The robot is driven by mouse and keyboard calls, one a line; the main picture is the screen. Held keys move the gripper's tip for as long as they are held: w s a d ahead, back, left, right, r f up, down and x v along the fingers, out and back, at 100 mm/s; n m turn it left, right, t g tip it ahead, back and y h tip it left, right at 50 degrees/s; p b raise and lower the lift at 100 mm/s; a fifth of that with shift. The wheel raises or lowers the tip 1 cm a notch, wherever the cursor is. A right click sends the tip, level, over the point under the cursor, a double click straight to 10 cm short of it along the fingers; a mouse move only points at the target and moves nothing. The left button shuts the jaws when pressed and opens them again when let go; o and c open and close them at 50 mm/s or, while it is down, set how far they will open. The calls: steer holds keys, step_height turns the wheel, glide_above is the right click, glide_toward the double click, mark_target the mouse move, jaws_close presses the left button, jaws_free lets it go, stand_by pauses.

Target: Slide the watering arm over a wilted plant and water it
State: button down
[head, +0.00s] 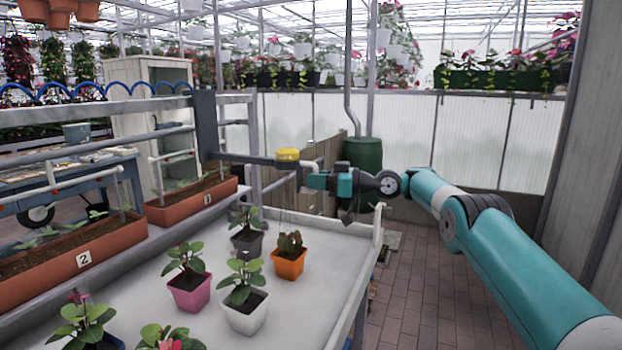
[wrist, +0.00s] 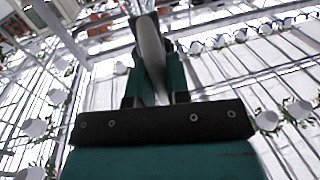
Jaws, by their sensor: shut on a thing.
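The watering arm (head: 250,159) is a dark bar running right from a grey upright carriage (head: 206,125) on the rail. A yellow cap (head: 287,155) and a pale curved handle (head: 318,162) are at its outer end, over the far edge of the bench. My teal gripper (head: 314,181) is shut on the handle; in the wrist view the pale handle (wrist: 151,50) lies between the fingers. Potted plants stand on the bench: a dark grey pot (head: 247,246), an orange pot (head: 289,265), a pink pot (head: 190,294) and a white pot (head: 245,314). I cannot tell which is wilted.
The white bench (head: 320,262) has a raised rim and bare room on its right. A dark green barrel (head: 363,155) stands behind. The brick floor (head: 450,290) is open at right.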

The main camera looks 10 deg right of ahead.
steer(key=shift+w, duration=0.1)
steer(key=c, duration=1.1)
jaws_free()
steer(key=shift+a, duration=0.1)
steer(key=shift+d, duration=0.2)
steer(key=shift+d, duration=0.15)
steer(key=p+v, duration=0.4)
steer(key=v, duration=0.3)
